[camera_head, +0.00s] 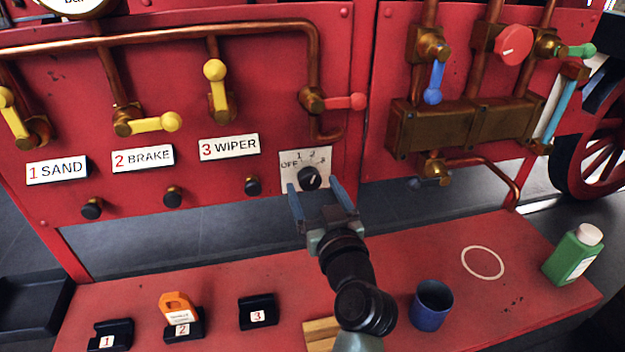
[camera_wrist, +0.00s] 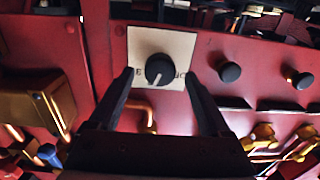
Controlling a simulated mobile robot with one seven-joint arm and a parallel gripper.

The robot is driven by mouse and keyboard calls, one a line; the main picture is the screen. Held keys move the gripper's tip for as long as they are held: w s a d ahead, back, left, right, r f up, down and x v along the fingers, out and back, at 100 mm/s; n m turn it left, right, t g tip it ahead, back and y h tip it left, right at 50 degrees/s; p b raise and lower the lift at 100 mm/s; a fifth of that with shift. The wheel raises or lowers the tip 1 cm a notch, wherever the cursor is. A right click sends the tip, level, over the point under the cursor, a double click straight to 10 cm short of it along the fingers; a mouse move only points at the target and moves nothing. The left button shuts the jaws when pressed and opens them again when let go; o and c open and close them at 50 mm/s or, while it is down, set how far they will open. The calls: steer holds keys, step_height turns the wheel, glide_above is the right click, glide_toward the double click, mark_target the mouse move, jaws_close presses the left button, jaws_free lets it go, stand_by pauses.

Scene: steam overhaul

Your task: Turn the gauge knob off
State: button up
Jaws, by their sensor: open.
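The gauge knob (camera_head: 309,179) is a round black knob on a cream plate (camera_head: 319,157) at the lower edge of the red panel. The plate has OFF at its left and numbers along its top. In the wrist view the knob (camera_wrist: 159,69) appears upside down, its white mark pointing away from OFF toward the numbers; the exact number is unclear. My gripper (camera_head: 317,188) is open and empty in front of the plate. In the wrist view its fingers stand left and right of the knob, with visible gaps; whether they reach its depth is unclear.
A pipe valve with a red lever (camera_head: 345,102) is just above the plate. Black knobs (camera_head: 253,186) sit to the left under the labels. On the red bench below are a blue cup (camera_head: 431,306), a green bottle (camera_head: 572,256) and black holders (camera_head: 257,311).

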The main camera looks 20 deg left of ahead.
steer(key=shift+x, duration=0.95)
jaws_close()
